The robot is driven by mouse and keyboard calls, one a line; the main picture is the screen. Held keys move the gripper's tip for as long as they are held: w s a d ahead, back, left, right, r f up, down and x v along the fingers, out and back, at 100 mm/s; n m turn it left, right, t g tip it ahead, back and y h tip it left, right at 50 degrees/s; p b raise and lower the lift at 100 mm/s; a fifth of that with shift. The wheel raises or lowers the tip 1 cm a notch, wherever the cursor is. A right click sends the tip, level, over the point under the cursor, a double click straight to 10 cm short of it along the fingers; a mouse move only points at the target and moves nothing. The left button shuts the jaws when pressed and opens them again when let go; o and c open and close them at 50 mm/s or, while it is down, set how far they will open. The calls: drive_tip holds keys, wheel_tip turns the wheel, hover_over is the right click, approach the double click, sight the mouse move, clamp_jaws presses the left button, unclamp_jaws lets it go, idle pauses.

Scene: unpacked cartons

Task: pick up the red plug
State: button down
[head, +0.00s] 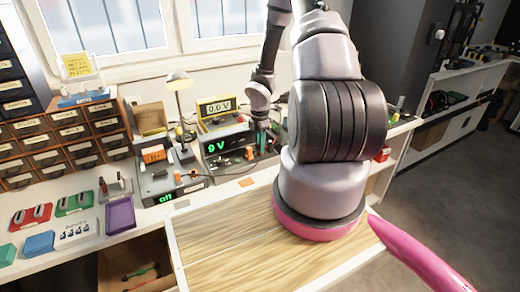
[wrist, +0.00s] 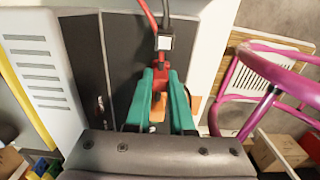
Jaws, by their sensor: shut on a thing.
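The red plug (wrist: 161,76) shows in the wrist view between the teal fingers of my gripper (wrist: 162,84), which are shut on it near their tips. A red cable (wrist: 150,12) runs upward from there, past a small block with a white face (wrist: 166,43). In the head view my gripper (head: 262,126) is at the back of the bench, just right of the instrument reading 9 V (head: 226,146). The plug is too small to make out there. Whether its tip touches anything is hidden.
A lamp (head: 178,78), a meter reading 0.0 V (head: 216,107) and a unit reading "off" (head: 168,188) stand left of my gripper. Drawer cabinets (head: 42,142) fill the far left. The wooden bench top (head: 215,235) in front is bare. A pink chair (wrist: 238,78) stands right in the wrist view.

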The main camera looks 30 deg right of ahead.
drive_tip(key=shift+r, duration=0.1)
wheel_tip(320, 180, up, 10)
drive_tip(key=shift+f, duration=0.1)
idle(0.4)
